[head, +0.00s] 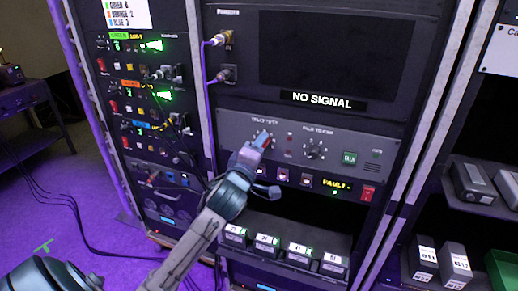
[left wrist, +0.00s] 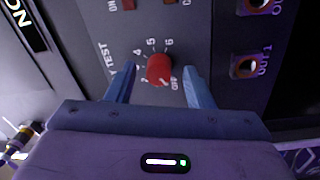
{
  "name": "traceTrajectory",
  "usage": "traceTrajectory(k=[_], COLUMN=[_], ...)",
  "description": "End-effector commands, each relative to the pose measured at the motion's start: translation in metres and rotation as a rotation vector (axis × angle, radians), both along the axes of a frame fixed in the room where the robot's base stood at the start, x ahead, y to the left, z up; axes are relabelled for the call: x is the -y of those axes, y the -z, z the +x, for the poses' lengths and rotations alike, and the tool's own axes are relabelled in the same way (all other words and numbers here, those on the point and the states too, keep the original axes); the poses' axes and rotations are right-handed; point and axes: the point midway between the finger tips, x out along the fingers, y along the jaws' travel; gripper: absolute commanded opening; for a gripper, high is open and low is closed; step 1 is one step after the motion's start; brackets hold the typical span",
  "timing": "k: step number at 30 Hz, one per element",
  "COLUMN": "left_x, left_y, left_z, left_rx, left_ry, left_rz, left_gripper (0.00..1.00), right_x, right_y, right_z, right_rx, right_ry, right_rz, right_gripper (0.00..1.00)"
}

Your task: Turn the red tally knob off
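The red tally knob (left wrist: 160,69) sits on a grey panel, with a printed scale of numbers and OFF around it. My left gripper (left wrist: 160,82) is open, with one blue finger on each side of the knob and a gap visible on both sides. I cannot tell clearly which mark the knob points to. In the head view my left gripper (head: 261,141) is at the grey panel (head: 234,125), below the left label, and mostly hides the knob. My right gripper is not in view.
A second, black knob (head: 314,149) is right of my left gripper. A green button (head: 349,158) and a red switch (head: 368,193) are further right. A dark NO SIGNAL screen (head: 330,55) is above. Cables (head: 207,85) hang at the left. A shelf with several labelled boxes (head: 267,243) is below.

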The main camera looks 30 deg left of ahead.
Motion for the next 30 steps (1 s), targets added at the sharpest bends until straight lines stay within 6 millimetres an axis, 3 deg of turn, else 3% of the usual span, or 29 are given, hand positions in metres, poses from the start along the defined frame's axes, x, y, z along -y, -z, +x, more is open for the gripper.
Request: traceTrajectory(k=[10,14,21,24,30], left_x=[0.002,0.007,0.019,0.021,0.024], left_y=[0.001,0.004,0.007,0.002,0.003], left_z=[-0.008,-0.028,-0.081,-0.09,-0.103], left_rx=[0.001,0.001,-0.001,-0.003,-0.001], left_ry=[0.001,0.001,0.002,0.0,0.0], left_rz=[0.002,0.004,0.003,-0.001,0.0], left_gripper=[0.47,0.47,0.47,0.47,0.47], right_x=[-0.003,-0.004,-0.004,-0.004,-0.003], right_y=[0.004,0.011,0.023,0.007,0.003], right_z=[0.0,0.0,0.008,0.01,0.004], right_rx=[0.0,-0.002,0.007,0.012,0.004], right_ry=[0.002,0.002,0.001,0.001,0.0], right_rz=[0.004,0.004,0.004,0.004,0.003], right_gripper=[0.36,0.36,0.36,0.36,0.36])
